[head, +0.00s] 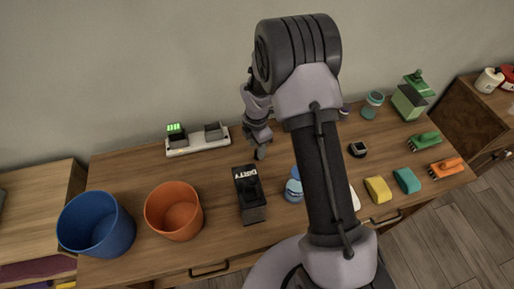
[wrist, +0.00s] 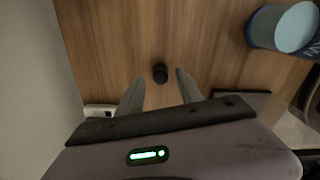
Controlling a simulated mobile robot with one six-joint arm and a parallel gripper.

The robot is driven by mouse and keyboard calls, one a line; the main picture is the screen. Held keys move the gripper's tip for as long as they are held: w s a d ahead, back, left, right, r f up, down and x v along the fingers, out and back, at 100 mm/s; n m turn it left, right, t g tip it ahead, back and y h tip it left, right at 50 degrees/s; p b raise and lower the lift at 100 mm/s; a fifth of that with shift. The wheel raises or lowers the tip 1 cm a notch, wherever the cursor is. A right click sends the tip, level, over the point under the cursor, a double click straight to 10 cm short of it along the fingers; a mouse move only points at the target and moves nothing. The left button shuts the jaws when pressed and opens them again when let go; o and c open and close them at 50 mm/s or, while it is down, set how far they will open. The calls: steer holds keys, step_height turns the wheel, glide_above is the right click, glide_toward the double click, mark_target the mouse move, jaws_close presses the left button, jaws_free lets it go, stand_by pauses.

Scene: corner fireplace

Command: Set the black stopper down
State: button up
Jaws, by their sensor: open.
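The black stopper (wrist: 160,73) is a small dark round piece in the wrist view. It appears to stand on the wooden table (wrist: 120,40), just beyond and between my fingertips. My gripper (wrist: 160,83) is open, with one finger on either side of the stopper's line and a gap to each. In the head view my gripper (head: 260,150) is low over the back of the table, right of the charger and behind the black box. I cannot make out the stopper in the head view; my gripper and arm may hide it.
A black box marked "DIRTY" (head: 251,208) stands in front of my gripper, with a blue-white bottle (head: 293,190) to its right. A charger (head: 198,141) sits at the back left. Orange (head: 173,212) and blue (head: 96,226) bins stand left. Several small items lie right.

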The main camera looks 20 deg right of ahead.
steer(key=s+a+r+m+t+p, duration=0.15)
steer(key=s+r+m, duration=0.3)
steer(key=r, duration=0.95)
steer(key=s+r+m+t+p, duration=0.1)
steer(key=s+r+m+p, duration=0.15)
steer(key=r+m, duration=0.75)
steer(key=s+a+r+m+t+y, duration=0.1)
steer(key=s+r+m, duration=0.4)
steer(key=s, duration=0.4)
steer(key=s+a+r+m+t+y, duration=0.1)
steer(key=s+r+m+t, duration=0.1)
steer(key=s+r+m, duration=0.4)
steer(key=s+r, duration=0.1)
steer(key=s, duration=0.2)
steer(key=shift+s+a, duration=0.25)
steer(key=shift+b, duration=0.35)
step_height(320, 180, down, 4)
steer(key=b, duration=0.3)
steer(key=shift+r+b, duration=0.15)
steer(key=shift+b, duration=0.25)
